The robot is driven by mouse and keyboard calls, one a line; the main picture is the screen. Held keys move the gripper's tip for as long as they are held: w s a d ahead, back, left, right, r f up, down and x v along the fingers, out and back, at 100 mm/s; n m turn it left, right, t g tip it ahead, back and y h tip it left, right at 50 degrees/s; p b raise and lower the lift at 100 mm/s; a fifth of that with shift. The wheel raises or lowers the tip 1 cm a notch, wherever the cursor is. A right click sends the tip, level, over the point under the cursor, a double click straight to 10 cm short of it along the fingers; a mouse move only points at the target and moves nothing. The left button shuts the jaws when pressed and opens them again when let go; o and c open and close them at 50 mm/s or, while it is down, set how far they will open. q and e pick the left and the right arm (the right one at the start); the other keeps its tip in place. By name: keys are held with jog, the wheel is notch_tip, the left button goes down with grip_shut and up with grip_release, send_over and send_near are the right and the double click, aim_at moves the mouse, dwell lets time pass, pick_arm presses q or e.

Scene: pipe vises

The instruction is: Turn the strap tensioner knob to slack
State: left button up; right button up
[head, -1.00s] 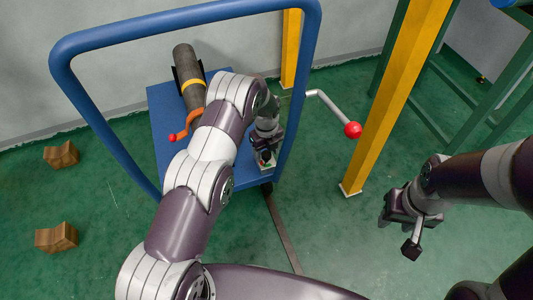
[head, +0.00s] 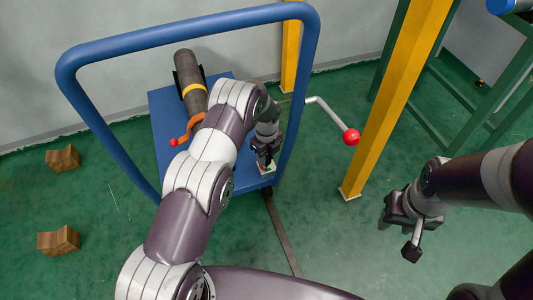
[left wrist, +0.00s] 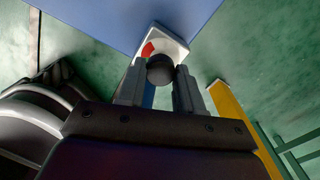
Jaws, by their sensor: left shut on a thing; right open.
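The strap tensioner knob (left wrist: 160,69) is a dark round knob in the left wrist view. It sits on a white plate (left wrist: 172,47) with a red mark beside the knob. My left gripper (left wrist: 160,88) is shut on the knob, one finger on each side. In the head view my left gripper (head: 265,153) is at the cart's right front corner, above the pale plate (head: 267,170) with a green mark; the knob is hidden there. My right gripper (head: 402,215) is open and empty over the floor at the right.
The blue cart (head: 170,125) with its tall blue handle (head: 185,21) carries a dark pipe (head: 188,70) under a yellow strap (head: 193,88). An orange lever lies by the pipe. A crank with a red ball (head: 351,137) and a yellow post (head: 385,110) stand right. Wooden blocks (head: 62,158) lie left.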

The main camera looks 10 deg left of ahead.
pick_arm(q)
jog(key=n+p, duration=0.1)
jog(key=n, duration=0.1)
jog(key=shift+n, duration=0.4)
jog(key=n, duration=0.2)
jog(key=shift+n+p, duration=0.35)
jog(key=shift+n, duration=0.05)
jog(key=n, duration=0.3)
jog(key=shift+n, duration=0.3)
jog(key=n, duration=0.3)
jog(key=shift+n+p, duration=0.3)
jog(key=shift+p, duration=0.1)
jog(key=n, duration=1.3)
jog(key=shift+n, duration=0.3)
